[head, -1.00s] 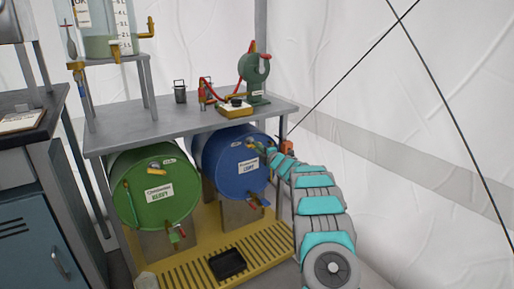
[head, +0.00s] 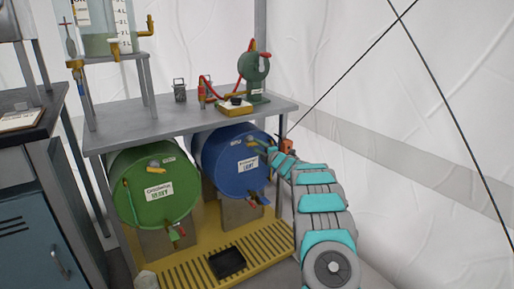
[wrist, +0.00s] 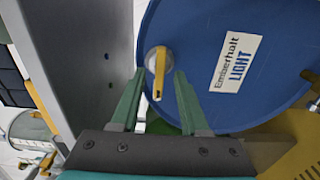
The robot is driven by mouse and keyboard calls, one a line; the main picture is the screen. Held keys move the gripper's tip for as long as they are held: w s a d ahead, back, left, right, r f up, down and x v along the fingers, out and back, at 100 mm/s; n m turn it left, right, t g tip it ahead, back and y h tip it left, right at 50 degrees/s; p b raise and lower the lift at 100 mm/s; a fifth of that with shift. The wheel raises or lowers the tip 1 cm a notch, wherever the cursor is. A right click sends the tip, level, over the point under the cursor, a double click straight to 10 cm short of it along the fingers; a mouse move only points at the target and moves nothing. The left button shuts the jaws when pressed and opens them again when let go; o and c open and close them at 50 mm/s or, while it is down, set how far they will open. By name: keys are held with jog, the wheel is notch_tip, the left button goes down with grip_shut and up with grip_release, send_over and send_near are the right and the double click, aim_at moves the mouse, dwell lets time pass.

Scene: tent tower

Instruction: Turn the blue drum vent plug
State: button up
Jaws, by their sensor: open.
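The blue drum (head: 232,175) lies on its side under the bench, its round face toward me. In the wrist view the drum (wrist: 215,95) carries a white label reading "Emberhalt LIGHT". Its vent plug (wrist: 159,62) is a pale round boss with a yellow handle, near the drum's edge. My gripper (wrist: 160,73) is open, with one green finger on each side of the handle. The fingertips are close to the plug; I cannot tell whether they touch it. In the head view my gripper (head: 264,147) is at the drum's upper right, small and hard to make out.
A green drum (head: 152,190) lies to the left, with its own yellow-handled plug. Both drums have taps low on their faces. The grey bench top (head: 180,121) is close above. A yellow slatted tray (head: 185,272) is below. A tent wall stands at right.

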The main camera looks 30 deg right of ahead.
jog(key=s+b, duration=0.1)
jog(key=s, duration=0.6)
dwell(0.6)
